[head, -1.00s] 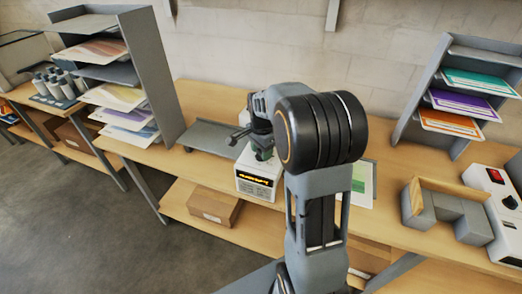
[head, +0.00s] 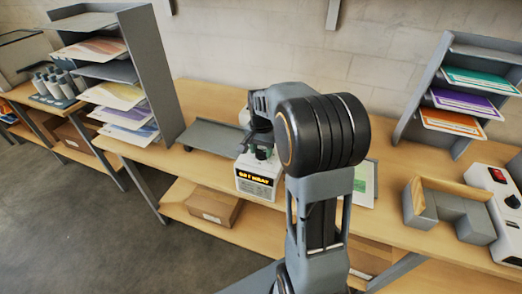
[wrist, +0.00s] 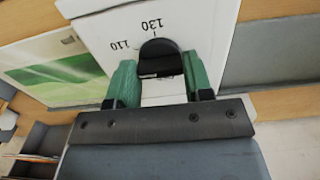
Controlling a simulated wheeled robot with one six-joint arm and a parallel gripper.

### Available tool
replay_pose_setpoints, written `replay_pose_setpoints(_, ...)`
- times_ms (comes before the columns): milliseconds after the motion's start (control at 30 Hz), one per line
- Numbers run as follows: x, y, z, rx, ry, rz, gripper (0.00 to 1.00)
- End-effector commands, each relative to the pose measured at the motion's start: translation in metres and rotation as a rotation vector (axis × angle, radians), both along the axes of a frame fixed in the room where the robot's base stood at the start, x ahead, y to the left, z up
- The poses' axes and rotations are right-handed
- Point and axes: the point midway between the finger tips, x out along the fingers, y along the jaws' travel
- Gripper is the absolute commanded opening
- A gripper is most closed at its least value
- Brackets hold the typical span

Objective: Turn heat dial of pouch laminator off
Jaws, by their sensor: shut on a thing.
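The pouch laminator (head: 258,182) is a white box on the bench, partly hidden behind my arm in the head view. Its front has a dark panel with yellow lettering. In the wrist view, its white top (wrist: 90,35) carries the printed marks 110 and 130 beside the black heat dial (wrist: 160,52). My gripper (wrist: 159,68) has green fingers, one on each side of the dial, and is shut on it. The dial's pointer and any off mark cannot be made out. In the head view my gripper (head: 262,153) is over the laminator's top, mostly hidden by my wrist.
A grey tray (head: 212,136) lies left of the laminator, and a sheet with green print (head: 365,184) lies to its right. A paper rack (head: 155,75) stands at left. Another white machine (head: 484,178) with a red switch and black knob stands at far right.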

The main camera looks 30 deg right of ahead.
Motion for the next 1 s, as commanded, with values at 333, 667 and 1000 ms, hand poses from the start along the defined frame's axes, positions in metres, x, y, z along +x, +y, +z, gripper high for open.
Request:
replay_pose_setpoints(333, 0.0002, -0.0004, 0.0000, -0.001, -0.001, 0.327, 0.23)
replay_pose_setpoints(667, 0.0002, -0.0002, 0.0000, -0.001, -0.001, 0.641, 0.23)
replay_pose_setpoints(1000, 0.0001, 0.0001, 0.0001, 0.000, -0.001, 0.964, 0.23)
